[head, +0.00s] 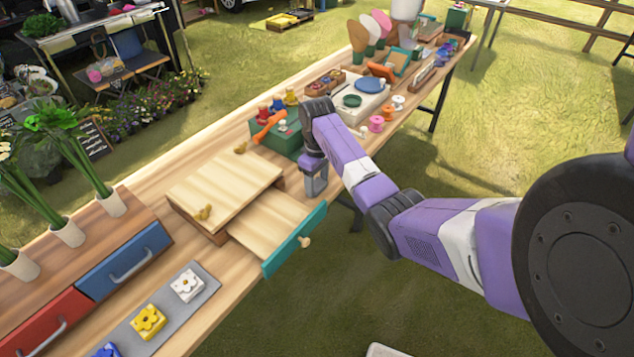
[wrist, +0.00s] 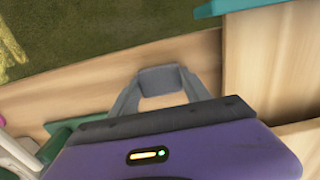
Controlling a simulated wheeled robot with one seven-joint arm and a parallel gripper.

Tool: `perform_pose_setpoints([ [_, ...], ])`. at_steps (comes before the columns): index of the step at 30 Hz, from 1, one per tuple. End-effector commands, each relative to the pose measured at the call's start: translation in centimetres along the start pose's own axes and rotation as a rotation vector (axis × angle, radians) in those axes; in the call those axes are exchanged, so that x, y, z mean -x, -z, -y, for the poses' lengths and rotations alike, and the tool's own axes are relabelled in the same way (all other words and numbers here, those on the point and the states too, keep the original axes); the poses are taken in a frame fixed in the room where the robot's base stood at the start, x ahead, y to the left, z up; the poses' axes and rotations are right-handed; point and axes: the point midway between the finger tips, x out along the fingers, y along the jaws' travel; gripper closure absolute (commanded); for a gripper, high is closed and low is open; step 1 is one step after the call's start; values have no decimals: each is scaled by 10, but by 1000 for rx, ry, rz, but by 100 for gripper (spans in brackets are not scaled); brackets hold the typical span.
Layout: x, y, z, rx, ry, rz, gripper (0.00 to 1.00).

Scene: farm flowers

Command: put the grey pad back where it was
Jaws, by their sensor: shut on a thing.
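The grey pad (wrist: 160,79) is a small grey block between my two fingertips in the wrist view. My gripper (wrist: 160,88) is shut on it, with one finger at each side. In the head view my gripper (head: 315,186) points down near the table's right-hand edge, between the open drawer and the green box. The pad is hard to tell from the fingers there. In the wrist view bare table wood shows around the pad; I cannot tell whether it touches the table.
A wooden drawer box (head: 225,190) has its teal-fronted drawer (head: 290,240) pulled out beside my gripper. A green box (head: 282,135) with an orange tool (head: 268,127) stands behind. A grey mat (head: 205,285) holds flower blocks. Spools and a scale stand farther along.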

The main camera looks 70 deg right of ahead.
Motion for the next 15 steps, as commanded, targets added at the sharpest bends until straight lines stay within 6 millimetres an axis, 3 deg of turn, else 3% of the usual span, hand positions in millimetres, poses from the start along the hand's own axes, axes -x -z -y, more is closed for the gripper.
perform_pose_setpoints([
  [6,-3,0,0,0,0,0,82],
  [7,-3,0,0,0,0,0,41],
  [9,-3,0,0,0,0,0,27],
  [10,-3,0,0,0,0,0,23],
  [15,-3,0,0,0,0,0,23],
])
